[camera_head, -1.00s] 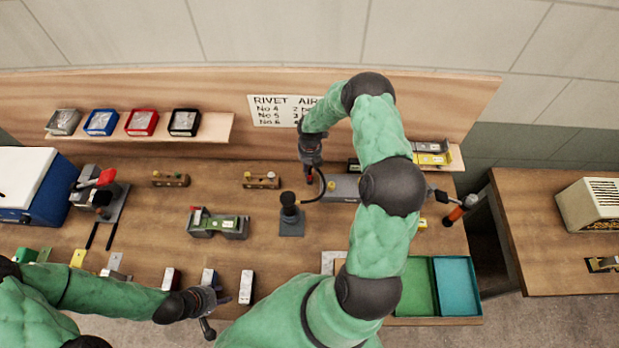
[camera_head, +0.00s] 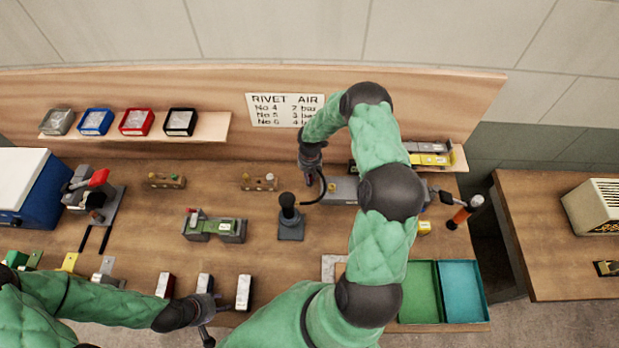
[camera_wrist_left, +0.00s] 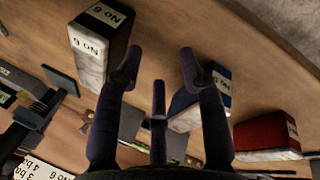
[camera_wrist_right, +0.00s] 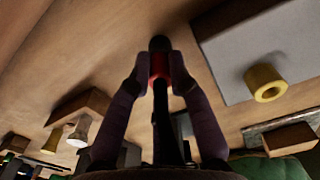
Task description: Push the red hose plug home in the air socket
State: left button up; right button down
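My right gripper (camera_wrist_right: 158,65) is shut on the red hose plug (camera_wrist_right: 159,68), gripping its red collar with a dark end showing beyond the fingertips. A black hose (camera_wrist_right: 168,130) runs back from it between the fingers. A brass-yellow ring (camera_wrist_right: 265,82), which looks like the air socket, stands on a grey box (camera_wrist_right: 235,45) to the right of the plug, apart from it. In the head view, my right gripper (camera_head: 312,170) is just left of the grey box (camera_head: 343,190); the plug is hard to see there. My left gripper (camera_wrist_left: 160,65) is open and empty above the numbered blocks.
A black post on a stand (camera_head: 290,215) is near the hose. Labelled blocks (camera_head: 244,292) line the front edge around my left gripper. A green fixture (camera_head: 215,228) is left of the stand. Green and teal trays (camera_head: 462,290) are front right. Bare wood lies between.

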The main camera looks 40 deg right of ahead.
pick_arm(q)
jog(key=shift+r+p, duration=0.9)
pick_arm(e)
jog(key=shift+r, duration=1.35)
pick_arm(q)
jog(key=shift+r+p, duration=1)
pick_arm(e)
jog(key=shift+r, duration=1.4)
pick_arm(q)
notch_tip(320, 180, up, 6)
jog(key=p, duration=0.6)
pick_arm(e)
jog(key=s+d+r, duration=0.3)
jog(key=s+r, duration=0.3)
jog(key=s, duration=0.3)
jog(key=shift+r, duration=0.35)
jog(key=shift+a, duration=0.1)
